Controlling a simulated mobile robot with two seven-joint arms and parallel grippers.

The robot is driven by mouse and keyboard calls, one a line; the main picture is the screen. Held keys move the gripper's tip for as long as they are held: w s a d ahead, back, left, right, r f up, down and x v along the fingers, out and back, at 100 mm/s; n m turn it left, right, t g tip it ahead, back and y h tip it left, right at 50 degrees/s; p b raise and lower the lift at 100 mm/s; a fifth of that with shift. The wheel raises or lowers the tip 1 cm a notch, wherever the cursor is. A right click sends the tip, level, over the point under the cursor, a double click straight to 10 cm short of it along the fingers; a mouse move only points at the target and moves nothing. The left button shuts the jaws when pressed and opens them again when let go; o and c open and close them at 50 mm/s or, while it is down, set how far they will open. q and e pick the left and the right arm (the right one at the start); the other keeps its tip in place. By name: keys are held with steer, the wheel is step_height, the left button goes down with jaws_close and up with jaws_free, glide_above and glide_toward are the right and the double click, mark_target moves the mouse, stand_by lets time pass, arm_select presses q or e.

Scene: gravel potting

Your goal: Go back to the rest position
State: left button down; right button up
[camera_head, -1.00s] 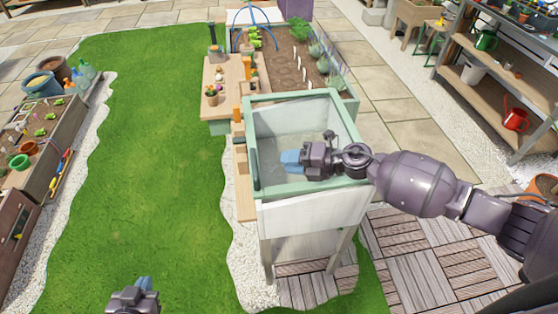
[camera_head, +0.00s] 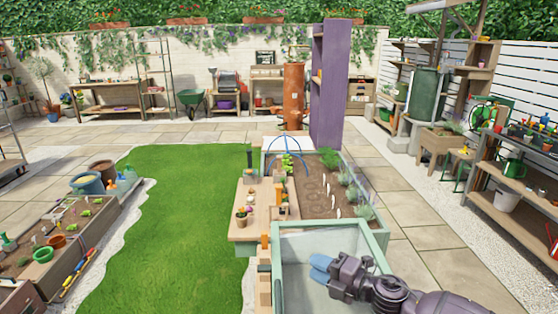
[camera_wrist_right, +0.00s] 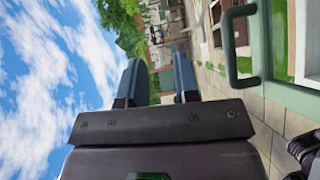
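My right gripper (camera_head: 322,267) shows over the green-framed bin (camera_head: 320,226) in the head view. It has blue fingers on a dark purple wrist. In the right wrist view its two fingers (camera_wrist_right: 160,85) stand apart with nothing between them, so it is open and empty. The fingers point out toward the yard, and the bin's green side with a dark handle (camera_wrist_right: 238,45) shows at the right. My left gripper is not in the head view now. The bin's lower part is cut off by the frame.
A wooden potting bench (camera_head: 252,228) with a small potted plant (camera_head: 241,217) adjoins the bin. A planting bed (camera_head: 310,195) lies behind it. Shelves (camera_head: 515,215) stand at the right. The lawn (camera_head: 180,220) at the left is open.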

steer(key=s+d+f+m+t+h, duration=0.1)
steer(key=s+d+f+m+h, duration=0.6)
steer(key=s+m, duration=0.6)
steer(key=s+d+f+m+h, duration=0.7)
steer(key=s+d+f+m, duration=0.4)
steer(key=s+m, duration=0.3)
steer(key=shift+s+m+t, duration=0.15)
steer(key=shift+m+t, duration=0.15)
steer(key=shift+t, duration=0.1)
